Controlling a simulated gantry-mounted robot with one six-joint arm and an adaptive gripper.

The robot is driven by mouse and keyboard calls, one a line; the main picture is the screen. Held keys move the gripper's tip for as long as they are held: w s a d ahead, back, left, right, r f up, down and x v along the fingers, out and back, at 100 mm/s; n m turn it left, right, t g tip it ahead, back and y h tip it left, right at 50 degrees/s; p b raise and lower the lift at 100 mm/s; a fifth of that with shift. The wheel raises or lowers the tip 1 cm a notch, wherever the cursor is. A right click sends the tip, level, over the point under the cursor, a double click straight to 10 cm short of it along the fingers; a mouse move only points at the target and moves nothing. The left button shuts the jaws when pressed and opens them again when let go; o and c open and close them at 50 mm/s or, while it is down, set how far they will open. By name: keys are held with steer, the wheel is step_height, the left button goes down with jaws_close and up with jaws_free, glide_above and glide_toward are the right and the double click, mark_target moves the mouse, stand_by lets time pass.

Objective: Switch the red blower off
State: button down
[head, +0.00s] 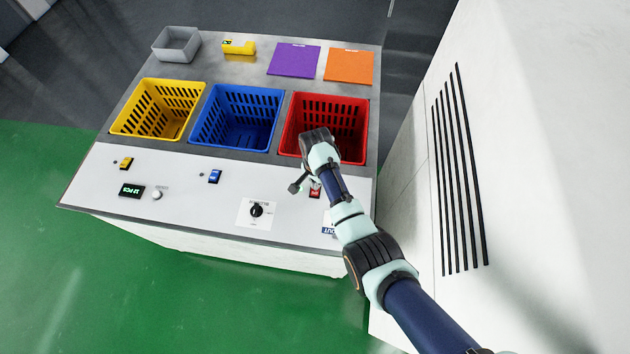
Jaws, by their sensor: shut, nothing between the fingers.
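A small red rocker switch (314,194) sits on the white sloped front panel (200,222), below the red basket (346,106). My arm covers part of it, and whether it is on or off is too small to tell. My gripper (295,187) is shut and empty. Its dark tip shows just left of the red switch, over the panel. I cannot tell whether it touches the panel. No blower body can be made out.
A yellow switch (126,163) and a blue switch (214,176) sit further left on the panel, with a black rotary knob (256,211) and a small display (131,191). Yellow (157,106) and blue (235,116) baskets stand behind. A tall white cabinet (540,150) stands close on the right.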

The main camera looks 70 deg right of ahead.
steer(key=shift+f, duration=0.1)
step_height(320, 180, up, 7)
steer(key=p, duration=0.7)
stand_by(0.5)
